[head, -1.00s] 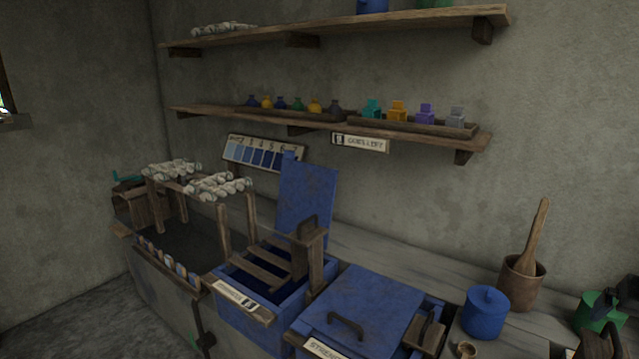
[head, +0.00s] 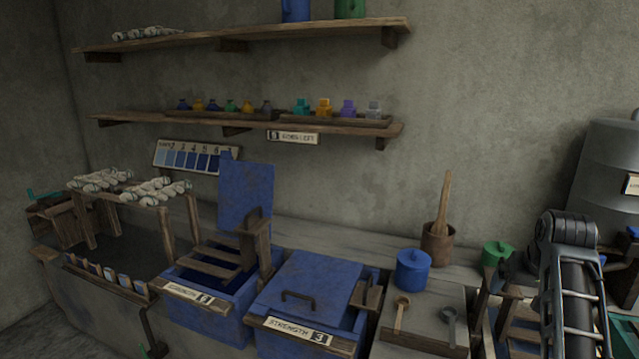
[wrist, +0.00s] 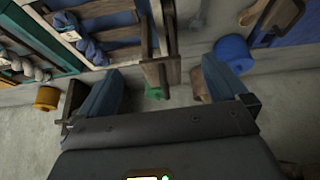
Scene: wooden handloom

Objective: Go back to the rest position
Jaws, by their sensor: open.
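My gripper (wrist: 160,88) shows in the wrist view with its two blue-grey fingers spread wide apart. It is open, and nothing is held between the fingers. A wooden post (wrist: 160,70) and a small green thing (wrist: 154,93) show in the gap, beyond the fingertips. A blue round thing (wrist: 234,52) lies beyond the right finger. In the head view, only part of my arm shows at the right edge; the gripper itself is out of that view.
Shelves (head: 240,120) hold small bottles.

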